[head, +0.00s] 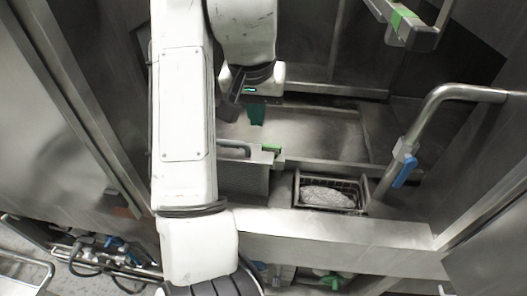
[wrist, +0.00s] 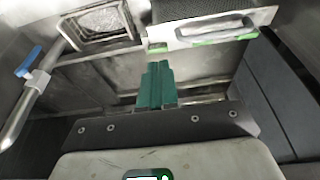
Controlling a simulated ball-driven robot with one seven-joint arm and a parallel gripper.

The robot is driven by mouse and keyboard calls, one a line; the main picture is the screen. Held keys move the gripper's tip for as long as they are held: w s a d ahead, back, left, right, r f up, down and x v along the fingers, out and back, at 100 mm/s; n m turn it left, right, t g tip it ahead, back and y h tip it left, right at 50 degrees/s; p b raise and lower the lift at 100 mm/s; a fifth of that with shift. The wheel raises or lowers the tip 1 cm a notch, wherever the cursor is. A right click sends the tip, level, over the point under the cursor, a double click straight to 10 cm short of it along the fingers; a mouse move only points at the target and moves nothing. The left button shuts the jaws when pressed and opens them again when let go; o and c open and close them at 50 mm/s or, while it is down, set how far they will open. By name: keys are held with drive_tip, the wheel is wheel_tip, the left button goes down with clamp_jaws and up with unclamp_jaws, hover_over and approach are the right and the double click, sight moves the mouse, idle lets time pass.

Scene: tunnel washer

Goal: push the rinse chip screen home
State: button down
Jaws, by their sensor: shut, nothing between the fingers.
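The chip screen, which I take to be the rinse one, is a dark mesh panel (head: 243,178) with a pale top rail, a bar handle and green marks. It stands left of the basket in the head view, partly behind my arm. In the wrist view its rail and handle (wrist: 215,31) are at the top, right of centre. How deep it sits cannot be told. My gripper (head: 257,115) has green fingers, shut and empty, above the metal tray and beyond the screen's rail. In the wrist view the fingertips (wrist: 156,68) point toward the rail, apart from it.
A wire basket (head: 329,180) holding pale grey matter sits right of the screen. A bent pipe with a blue lever (head: 404,172) stands further right. A metal rail with a green band (head: 403,20) hangs at the upper right. Steel walls enclose the sides.

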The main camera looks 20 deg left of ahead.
sight(262, 161)
drive_tip(key=x, duration=1.6)
drive_tip(key=shift+s+f, duration=0.15)
drive_tip(key=shift+f, duration=0.05)
